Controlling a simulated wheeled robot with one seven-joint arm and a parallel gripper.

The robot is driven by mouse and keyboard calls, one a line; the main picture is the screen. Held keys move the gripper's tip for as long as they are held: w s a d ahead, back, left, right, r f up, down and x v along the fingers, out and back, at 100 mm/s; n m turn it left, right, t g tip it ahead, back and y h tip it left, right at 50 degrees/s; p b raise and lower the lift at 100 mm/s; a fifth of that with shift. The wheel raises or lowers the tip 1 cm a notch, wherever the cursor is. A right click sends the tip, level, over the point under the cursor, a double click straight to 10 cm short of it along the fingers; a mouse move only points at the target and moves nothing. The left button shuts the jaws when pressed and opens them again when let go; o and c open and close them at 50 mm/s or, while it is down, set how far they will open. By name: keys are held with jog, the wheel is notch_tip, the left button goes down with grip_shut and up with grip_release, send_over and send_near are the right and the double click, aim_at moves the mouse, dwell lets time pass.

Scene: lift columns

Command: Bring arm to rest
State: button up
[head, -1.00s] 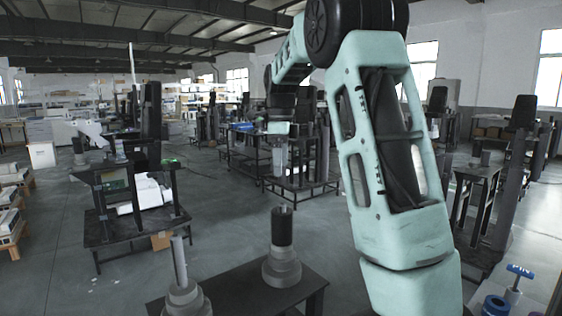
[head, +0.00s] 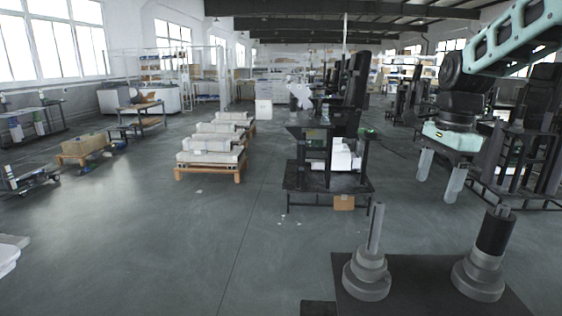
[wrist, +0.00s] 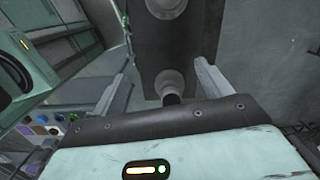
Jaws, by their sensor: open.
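My arm, in mint green and black, comes in from the upper right of the head view. My gripper (head: 441,178) hangs from its end with two grey fingers pointing down, spread apart with nothing between them. It is in the air above and behind the dark table (head: 408,281). In the wrist view my gripper (wrist: 163,78) shows its two fingers wide apart. Two column parts stand on the table: a grey base with a thin rod (head: 368,272) and a grey base with a black sleeve (head: 481,272). The wrist view shows the table from above, with two round parts.
A dark workstation (head: 330,185) stands behind the table. Pallets with grey blocks (head: 210,160) are left of it. Dark racks (head: 515,175) stand at the right behind my arm. The floor (head: 150,245) at the left front is open.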

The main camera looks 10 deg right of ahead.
jog(key=s+a+f+n, duration=0.2)
jog(key=a+n, duration=0.2)
jog(key=a, duration=0.2)
jog(key=s+a+f+n, duration=0.1)
jog(key=s+a+n, duration=0.25)
jog(key=a, duration=0.25)
jog(key=s+a+f+n, duration=0.4)
jog(key=s+a+n, duration=0.2)
jog(key=s+n, duration=0.3)
jog(key=s+a+f+n, duration=0.4)
jog(key=s+a+n, duration=0.3)
jog(key=s+n, duration=0.3)
jog(key=shift+s+a+f, duration=0.15)
jog(key=shift+a+f, duration=0.05)
